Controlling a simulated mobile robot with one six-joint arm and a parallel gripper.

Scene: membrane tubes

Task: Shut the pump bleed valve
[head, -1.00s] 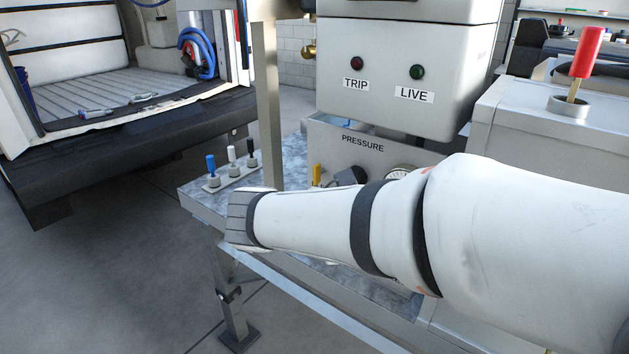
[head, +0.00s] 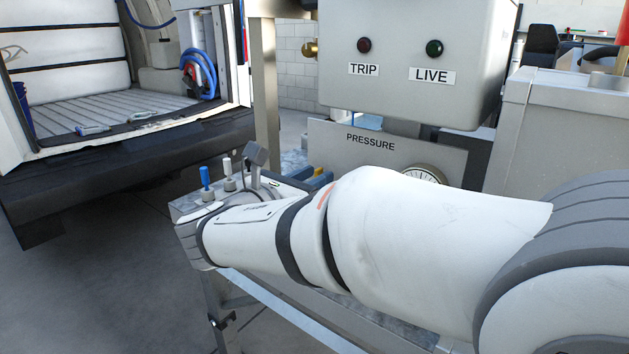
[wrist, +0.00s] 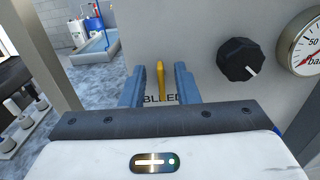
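The bleed valve's yellow lever (wrist: 160,76) stands upright on a grey panel above the label BLEED in the wrist view. My gripper (wrist: 159,82) is open, with one blue finger on each side of the lever. Gaps show between the lever and both fingers. In the head view my gripper (head: 319,181) is at the foot of the PRESSURE panel (head: 350,155), and the lever is mostly hidden there by my gripper and arm.
A black knob (wrist: 241,60) and a pressure gauge (wrist: 305,47) are right of the lever. A metal post (wrist: 45,50) stands left. A blue-handled switch (head: 206,179) and a white one (head: 227,167) stand on the bench's left end. A box with TRIP and LIVE lamps hangs above.

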